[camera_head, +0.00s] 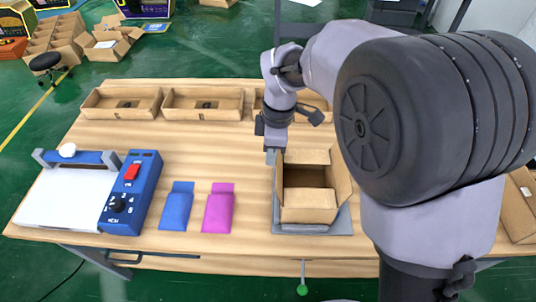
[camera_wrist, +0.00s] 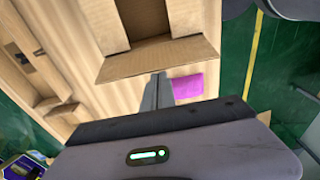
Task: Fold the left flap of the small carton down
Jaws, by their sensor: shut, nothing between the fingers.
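The small brown carton (camera_head: 308,207) stands on a grey plate near the front of the table, its top partly open. Its left flap (camera_head: 278,184) stands up along the left side, seen nearly edge-on in the head view. In the wrist view the left flap (camera_wrist: 155,60) shows its broad face, beyond the fingertips. The right flap (camera_head: 342,176) leans up and outward. The front and back flaps lie inward, leaving a dark gap. My gripper (camera_head: 271,157) is shut and empty at the carton's back left. Its fingers (camera_wrist: 157,88) show close to the flap's edge; contact is unclear.
A magenta pouch (camera_head: 218,208) and a blue pouch (camera_head: 177,207) lie left of the carton. A blue device (camera_head: 131,190) with a red button stands further left. Open cardboard trays (camera_head: 121,103) line the table's back. My arm hides much of the right side.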

